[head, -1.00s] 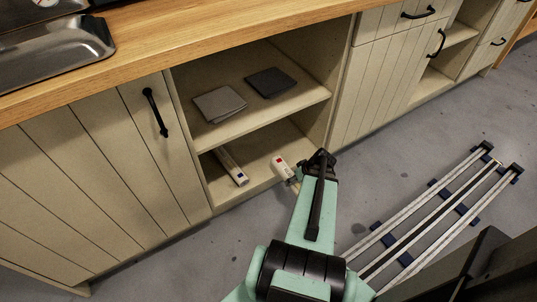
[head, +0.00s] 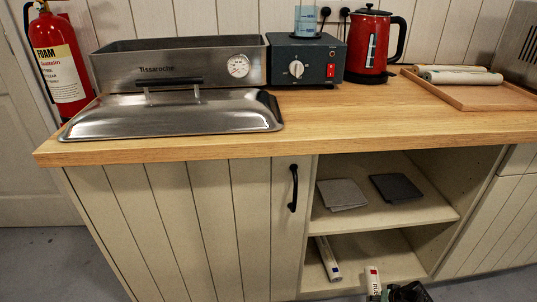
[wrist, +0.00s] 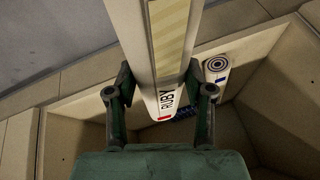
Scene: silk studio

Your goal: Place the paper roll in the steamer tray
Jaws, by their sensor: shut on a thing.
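The steamer tray (head: 180,62), a steel box with a dial, stands at the back left of the counter; its inside is mostly hidden. Its lid (head: 172,115) lies in front of it. A pale, red-marked paper roll (head: 373,280) shows at the bottom edge of the head view, at the cabinet's lower shelf. In the wrist view the roll (wrist: 160,60) lies between the fingers of my gripper (wrist: 158,85), which is shut on it. Only a bit of my gripper (head: 406,291) shows in the head view. A similar blue-marked roll (head: 328,259) rests on the lower shelf.
Two folded cloths, light grey (head: 342,194) and dark grey (head: 396,187), lie on the upper shelf (head: 400,213). On the counter (head: 340,122) are a grey heater box (head: 305,62), a red kettle (head: 370,45) and a wooden tray (head: 475,95) with rolls. The counter's front middle is clear.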

